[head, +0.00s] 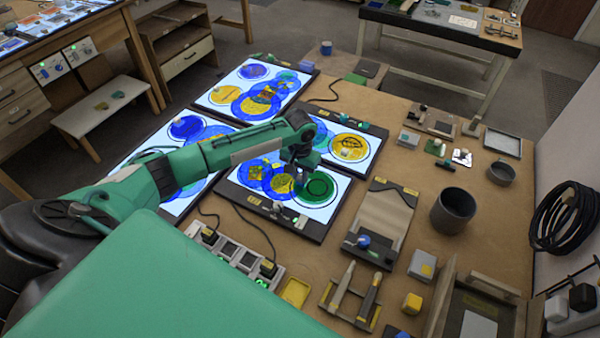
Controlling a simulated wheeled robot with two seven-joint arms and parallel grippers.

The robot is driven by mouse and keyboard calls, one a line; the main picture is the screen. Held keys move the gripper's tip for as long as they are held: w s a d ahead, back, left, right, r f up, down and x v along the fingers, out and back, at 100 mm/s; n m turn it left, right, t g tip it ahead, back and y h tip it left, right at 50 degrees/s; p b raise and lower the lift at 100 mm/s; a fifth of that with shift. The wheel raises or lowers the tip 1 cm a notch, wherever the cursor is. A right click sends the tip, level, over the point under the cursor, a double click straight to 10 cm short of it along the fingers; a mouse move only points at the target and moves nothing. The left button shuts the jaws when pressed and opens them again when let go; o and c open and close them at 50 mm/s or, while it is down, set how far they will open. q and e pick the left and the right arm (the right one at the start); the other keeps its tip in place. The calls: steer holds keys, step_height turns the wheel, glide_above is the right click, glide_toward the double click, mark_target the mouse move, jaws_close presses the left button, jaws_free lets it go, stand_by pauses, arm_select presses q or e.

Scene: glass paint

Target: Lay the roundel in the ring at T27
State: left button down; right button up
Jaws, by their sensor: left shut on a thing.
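My left arm reaches in from the left, and its gripper (299,160) points down over the front right light panel (319,228). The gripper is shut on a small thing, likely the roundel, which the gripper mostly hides. On that panel lie a green roundel (317,188) at the right, a yellow one (283,184) in the middle and blue rings around them. The gripper is above and slightly behind the green and yellow ones; I cannot tell the exact height. The label T27 is too small to read, so I cannot tell which ring it marks. My right gripper is not in view.
Other lit panels with painted roundels lie behind (256,88), at the back right (351,146) and at the left (178,128). A dark pot (453,211), a brush rack (347,298) and a sloped board (382,222) stand to the right. Cables cross the bench.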

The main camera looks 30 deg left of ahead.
arm_select(q)
steer(key=c, duration=1.3)
jaws_free()
steer(key=shift+f, duration=0.1)
step_height(320, 180, up, 12)
steer(key=b, duration=0.2)
steer(key=shift+b, duration=0.3)
steer(key=shift+r, duration=0.2)
